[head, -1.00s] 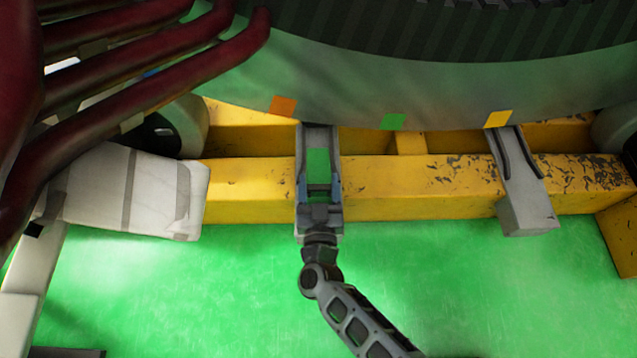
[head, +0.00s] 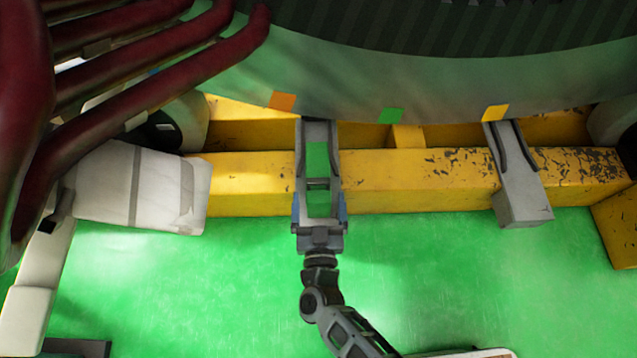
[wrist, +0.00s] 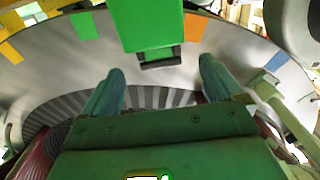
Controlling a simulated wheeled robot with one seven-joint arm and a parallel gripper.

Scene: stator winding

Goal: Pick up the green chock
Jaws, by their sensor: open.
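The green chock (head: 318,158) lies along the grey holder (head: 301,165) on the yellow beam. A dark bar crosses the green near its lower end. My gripper (head: 319,205) is open at the near end of the holder, with one blue finger on each side. In the wrist view the green chock (wrist: 148,22) is at the top, with a dark end piece (wrist: 160,58) facing me. My open fingers (wrist: 160,82) are below that end in the picture, with nothing seen between them. I cannot tell whether a finger touches the holder.
The large ring above the beam carries orange (head: 282,100), green (head: 391,116) and yellow (head: 495,113) marks. A second grey holder (head: 523,200) sits to the right on the yellow beam (head: 420,185). Dark red pipes (head: 170,85) fill the upper left. The green floor below is mostly clear.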

